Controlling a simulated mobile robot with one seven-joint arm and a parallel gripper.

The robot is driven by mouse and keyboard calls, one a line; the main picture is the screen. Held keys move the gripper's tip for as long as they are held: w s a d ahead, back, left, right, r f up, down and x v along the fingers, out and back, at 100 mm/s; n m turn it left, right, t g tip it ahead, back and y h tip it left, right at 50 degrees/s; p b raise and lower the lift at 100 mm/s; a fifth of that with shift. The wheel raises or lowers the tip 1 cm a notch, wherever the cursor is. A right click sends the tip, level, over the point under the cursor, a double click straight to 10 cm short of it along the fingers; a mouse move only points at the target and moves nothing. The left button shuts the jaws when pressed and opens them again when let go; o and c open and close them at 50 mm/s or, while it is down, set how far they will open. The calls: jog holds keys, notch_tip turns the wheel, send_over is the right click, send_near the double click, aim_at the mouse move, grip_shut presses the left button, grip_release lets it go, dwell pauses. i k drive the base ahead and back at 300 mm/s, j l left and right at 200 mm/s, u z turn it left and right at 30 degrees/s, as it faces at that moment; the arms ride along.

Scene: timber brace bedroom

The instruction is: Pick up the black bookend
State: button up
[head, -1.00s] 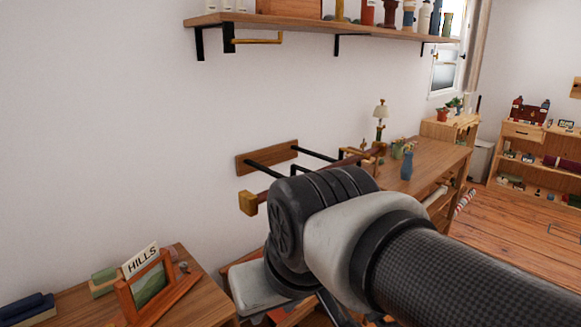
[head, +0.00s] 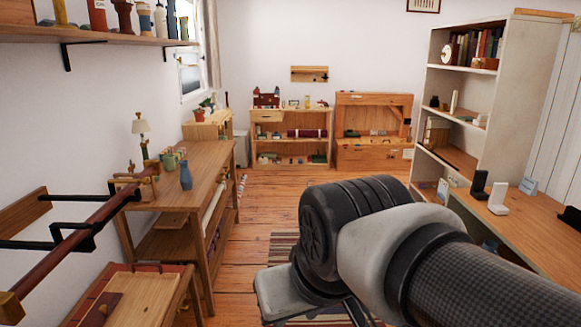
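A black upright piece (head: 480,183), which looks like the black bookend, stands on the wooden desk (head: 530,236) at the right. A white piece of similar form (head: 498,198) stands just beside it, to its right. The black piece is small in the picture, so its exact shape is hard to tell. My arm reaches in from the lower right and fills the lower middle, well in front of the desk. My gripper does not show; whether it is open or shut cannot be seen.
A tall white bookcase (head: 548,62) stands behind the desk. Low wooden shelf units line the back wall. A long wooden workbench (head: 205,160) runs along the left, with a wall rail (head: 85,232) nearer. The wooden floor (head: 250,217) between is mostly clear, with a striped rug (head: 284,250).

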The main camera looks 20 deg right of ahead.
aim_at(481, 177)
jog(key=z, duration=1.8)
jog(key=i+j+z, duration=0.1)
jog(key=j, duration=0.2)
jog(key=i+j+z, duration=0.1)
jog(key=j, duration=0.25)
jog(key=i+j+z, duration=0.15)
jog(key=j, duration=0.2)
